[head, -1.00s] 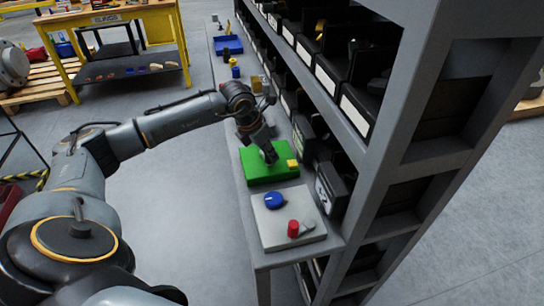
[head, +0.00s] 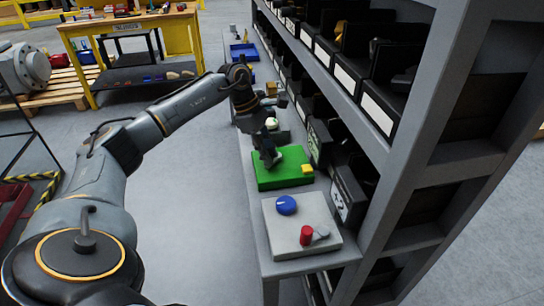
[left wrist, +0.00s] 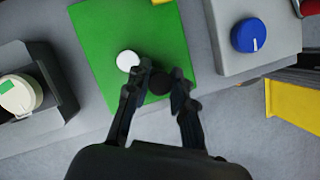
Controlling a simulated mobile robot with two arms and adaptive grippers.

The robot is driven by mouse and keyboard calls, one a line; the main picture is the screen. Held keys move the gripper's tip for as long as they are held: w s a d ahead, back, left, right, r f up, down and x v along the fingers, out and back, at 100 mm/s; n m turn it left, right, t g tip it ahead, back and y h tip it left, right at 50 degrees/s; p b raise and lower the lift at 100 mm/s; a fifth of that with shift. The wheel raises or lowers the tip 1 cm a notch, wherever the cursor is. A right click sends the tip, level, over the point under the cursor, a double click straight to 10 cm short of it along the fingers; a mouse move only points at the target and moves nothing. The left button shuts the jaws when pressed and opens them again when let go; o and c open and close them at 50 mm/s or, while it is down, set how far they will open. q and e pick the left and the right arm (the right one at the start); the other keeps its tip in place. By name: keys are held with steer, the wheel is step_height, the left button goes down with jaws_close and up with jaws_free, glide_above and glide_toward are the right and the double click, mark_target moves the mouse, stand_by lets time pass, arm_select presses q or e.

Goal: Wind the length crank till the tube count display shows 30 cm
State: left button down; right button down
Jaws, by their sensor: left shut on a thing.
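My left gripper (head: 268,160) is over the green panel (head: 290,179). In the left wrist view its fingertips (left wrist: 160,88) are closed around a small black round knob, probably the crank handle (left wrist: 159,82). A white round cap (left wrist: 127,60) sits close beside it on the panel. The fingers and arm hide most of the crank in the head view. A dark box with a pale screen (head: 347,196) stands by the shelf and shows figures too small to read surely. Another dark box (head: 318,142) stands beside the green panel. My right gripper is not in view.
A yellow block (head: 307,169) sits at the green panel's right. Nearer is a light grey panel (head: 290,237) with a blue dial (head: 286,205) and a red knob (head: 306,235) beside a grey lever. A shelf with black bins (head: 385,100) bounds the right side.

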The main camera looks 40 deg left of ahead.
arm_select(q)
steer(key=m, duration=0.2)
steer(key=a+m+g+b, duration=0.1)
steer(key=shift+w+a+m+g, duration=0.2)
steer(key=shift+m+g, duration=0.1)
steer(key=shift+m, duration=0.1)
steer(key=shift+w+a+m+g+b, duration=0.2)
steer(key=shift+a+m+g, duration=0.2)
steer(key=shift+m, duration=0.65)
steer(key=shift+w+a+m+g+b, duration=0.15)
steer(key=shift+a+m+g, duration=0.2)
steer(key=shift+m, duration=0.7)
steer(key=shift+s, duration=0.1)
steer(key=c, duration=1.1)
jaws_free()
steer(key=shift+c, duration=0.2)
steer(key=v, duration=1.2)
steer(key=shift+d, duration=0.2)
